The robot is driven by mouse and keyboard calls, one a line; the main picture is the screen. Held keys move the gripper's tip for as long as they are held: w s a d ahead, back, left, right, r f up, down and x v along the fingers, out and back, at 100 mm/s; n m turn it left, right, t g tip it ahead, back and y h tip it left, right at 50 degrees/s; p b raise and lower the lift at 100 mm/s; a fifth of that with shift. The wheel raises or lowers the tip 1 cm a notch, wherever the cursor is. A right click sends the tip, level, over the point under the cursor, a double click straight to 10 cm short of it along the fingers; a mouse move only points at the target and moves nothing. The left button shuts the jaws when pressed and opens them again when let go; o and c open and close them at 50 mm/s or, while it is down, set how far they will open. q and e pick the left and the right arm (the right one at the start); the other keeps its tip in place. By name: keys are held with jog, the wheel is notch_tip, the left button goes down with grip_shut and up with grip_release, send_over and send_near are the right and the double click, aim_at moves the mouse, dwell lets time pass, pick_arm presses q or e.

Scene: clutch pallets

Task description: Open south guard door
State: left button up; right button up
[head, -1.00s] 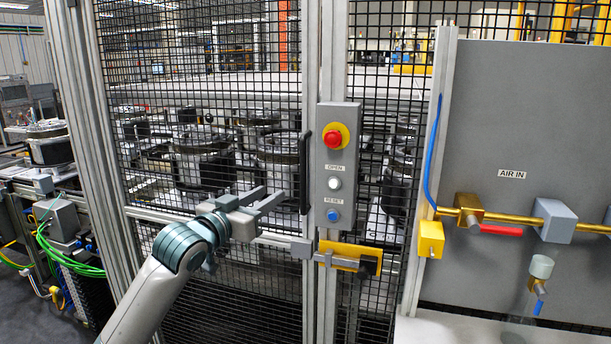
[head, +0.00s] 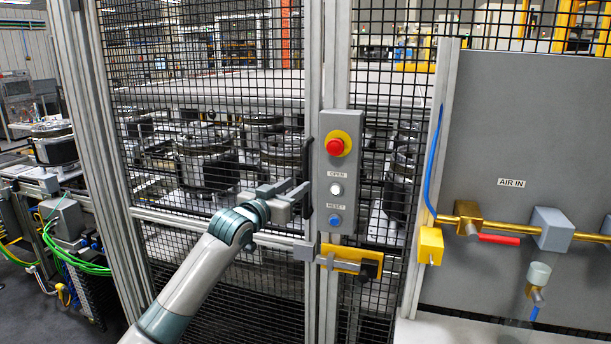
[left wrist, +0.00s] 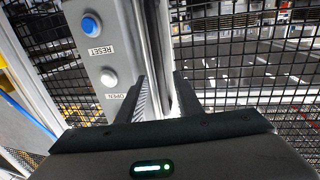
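The guard door (head: 215,225) is a black mesh panel in a grey frame and stands closed against the post. Its black vertical handle (head: 307,150) is at the door's right edge, beside the grey control box (head: 336,222). The box carries a red emergency stop (head: 335,147), a white OPEN button (head: 336,189) and a blue RESET button (head: 335,221). My left gripper (head: 298,187) is open at the handle's lower part, fingers pointing right. In the left wrist view, the open fingers (left wrist: 163,95) reach toward the door edge beside the box; I cannot tell whether they straddle the handle.
A yellow interlock latch (head: 350,259) sits below the control box. To the right are a grey AIR IN panel (head: 520,130) with brass piping and a blue hose (head: 432,160). Machinery with round clutch parts (head: 205,160) stands behind the mesh. Green cables (head: 75,262) hang at left.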

aim_at(304, 180)
pick_arm(q)
jog(key=shift+p+x, duration=0.9)
jog(key=shift+x, duration=2.2)
grip_shut()
